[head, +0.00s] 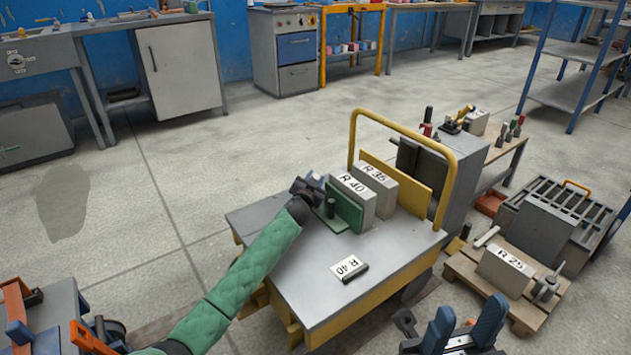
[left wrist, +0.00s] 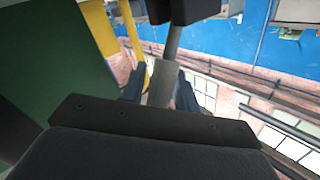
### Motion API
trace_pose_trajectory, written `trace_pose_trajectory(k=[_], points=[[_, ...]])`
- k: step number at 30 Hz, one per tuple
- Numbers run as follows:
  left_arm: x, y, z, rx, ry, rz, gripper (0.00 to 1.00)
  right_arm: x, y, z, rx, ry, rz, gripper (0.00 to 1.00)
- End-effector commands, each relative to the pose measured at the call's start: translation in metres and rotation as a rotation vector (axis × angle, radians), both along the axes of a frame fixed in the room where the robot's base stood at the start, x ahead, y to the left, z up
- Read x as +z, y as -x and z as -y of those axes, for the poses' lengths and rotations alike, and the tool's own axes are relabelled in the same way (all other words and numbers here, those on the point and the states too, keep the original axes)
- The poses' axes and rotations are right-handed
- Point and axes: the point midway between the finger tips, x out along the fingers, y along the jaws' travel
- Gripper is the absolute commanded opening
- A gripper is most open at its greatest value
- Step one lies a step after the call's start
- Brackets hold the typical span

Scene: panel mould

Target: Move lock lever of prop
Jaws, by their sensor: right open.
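A green upright prop (head: 346,209) stands on the grey top of a yellow-framed cart, against a grey block marked R 40 (head: 366,206). My left gripper (head: 312,187) is at the upper left edge of the prop. In the left wrist view, a grey bar (left wrist: 161,84), apparently the lock lever, lies between the two blue fingers of this gripper (left wrist: 160,92). Whether they press on it I cannot tell. Green surface (left wrist: 50,60) fills the left of that view. My right gripper (head: 465,330) is open and empty at the bottom of the head view, apart from the cart.
A block marked R 35 (head: 378,180) stands behind R 40. A label plate marked R 40 (head: 347,268) lies on the bare front of the cart top (head: 300,285). A yellow hoop rail (head: 448,190) rises at the cart's far end. A block marked R 25 (head: 503,272) sits on a pallet at right.

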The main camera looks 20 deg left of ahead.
Motion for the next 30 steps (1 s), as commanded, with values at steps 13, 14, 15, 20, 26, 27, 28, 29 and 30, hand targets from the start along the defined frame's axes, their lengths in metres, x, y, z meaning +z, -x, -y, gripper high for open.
trace_pose_trajectory(k=[13, 14, 15, 20, 26, 27, 28, 29, 30], points=[[0.000, -0.008, 0.000, 0.000, 0.000, -0.001, 0.31, -0.003, 0.000, -0.001, -0.002, 0.005, -0.003, 0.42], [0.000, -0.008, 0.000, 0.001, 0.000, 0.000, 0.27, -0.003, 0.000, -0.001, -0.002, 0.005, -0.003, 0.42], [0.000, -0.008, 0.000, 0.000, 0.000, -0.001, 0.19, -0.003, 0.000, -0.001, -0.002, 0.005, -0.003, 0.42], [0.000, -0.008, 0.000, 0.000, 0.000, -0.001, 0.00, -0.003, 0.000, -0.001, -0.002, 0.006, -0.003, 0.42], [0.001, -0.008, 0.000, 0.000, 0.003, -0.003, 0.00, 0.000, 0.000, 0.000, -0.001, 0.006, 0.000, 0.42], [0.002, -0.008, -0.001, 0.000, 0.006, -0.005, 0.00, 0.001, 0.000, 0.000, 0.000, 0.004, 0.000, 0.42], [0.003, -0.008, -0.001, 0.001, 0.009, -0.006, 0.00, 0.003, 0.000, 0.000, 0.001, 0.004, 0.001, 0.42], [0.003, -0.009, -0.001, 0.000, 0.012, -0.010, 0.00, 0.005, 0.000, 0.000, 0.001, 0.003, 0.001, 0.42], [0.004, -0.009, -0.001, 0.000, 0.017, -0.013, 0.00, 0.008, 0.000, 0.001, 0.003, 0.000, 0.002, 0.42]])
